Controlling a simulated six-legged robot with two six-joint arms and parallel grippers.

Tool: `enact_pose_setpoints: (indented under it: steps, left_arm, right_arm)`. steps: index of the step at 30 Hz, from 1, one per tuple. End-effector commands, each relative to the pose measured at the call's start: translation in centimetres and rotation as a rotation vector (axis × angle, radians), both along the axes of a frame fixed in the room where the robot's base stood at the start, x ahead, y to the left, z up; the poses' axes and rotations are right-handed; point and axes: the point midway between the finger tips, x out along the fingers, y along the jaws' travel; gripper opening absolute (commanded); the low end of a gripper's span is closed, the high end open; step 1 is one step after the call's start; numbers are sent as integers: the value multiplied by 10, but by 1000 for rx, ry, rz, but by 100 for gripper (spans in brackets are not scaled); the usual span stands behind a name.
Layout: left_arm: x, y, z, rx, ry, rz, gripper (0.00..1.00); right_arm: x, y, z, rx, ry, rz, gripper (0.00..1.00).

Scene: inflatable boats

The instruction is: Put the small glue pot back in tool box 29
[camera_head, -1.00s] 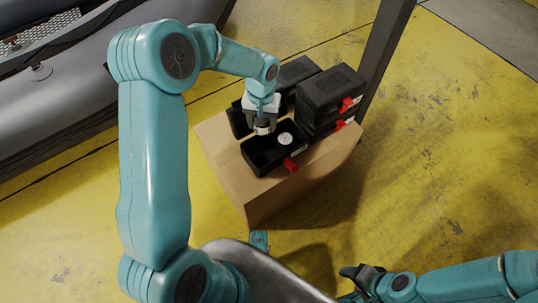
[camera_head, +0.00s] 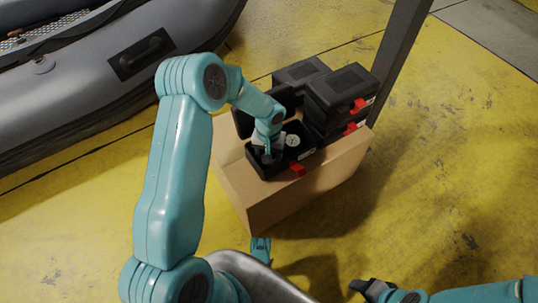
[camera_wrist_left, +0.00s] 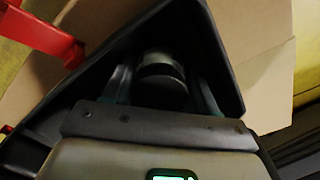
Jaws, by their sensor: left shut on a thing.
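An open black tool box (camera_head: 276,173) with a red latch stands on a cardboard carton; its number cannot be read. My left gripper (camera_head: 267,157) is down inside it, at its left end. In the left wrist view my left gripper (camera_wrist_left: 160,92) is shut on a small dark round pot (camera_wrist_left: 161,68) with a greyish band, taken as the glue pot, low between the box's black walls. Whether the pot touches the box floor cannot be told. A white round dial (camera_head: 292,140) lies in the box to the right. My right gripper (camera_head: 360,287) is at the bottom, away from the carton; its jaws are unclear.
Closed black tool boxes (camera_head: 340,90) with red latches are stacked right behind the open one on the carton (camera_head: 300,195). A dark post (camera_head: 398,55) rises behind them. A grey inflatable boat (camera_head: 100,75) lies at the left. Yellow floor is clear at the right.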

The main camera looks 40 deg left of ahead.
Motion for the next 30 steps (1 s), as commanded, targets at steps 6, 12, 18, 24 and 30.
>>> enact_pose_setpoints:
  steps: [6, 12, 18, 24, 30]
  left_arm:
    - [0, 0, -2, 0, 0, 0, 25]
    - [0, 0, -1, 0, 0, 0, 84]
    - [0, 0, 0, 0, 0, 0, 84]
    - [0, 1, 25, 2, -1, 0, 84]
    - [1, 0, 74, 2, -4, -1, 84]
  right_arm:
    - [1, 0, -2, -1, -4, 0, 57]
    - [2, 0, -2, -1, -6, 0, 57]
    - [2, 0, -1, -1, -6, 0, 57]
    - [-2, 1, 11, 1, 3, 5, 57]
    - [-5, 5, 28, 4, 9, 20, 57]
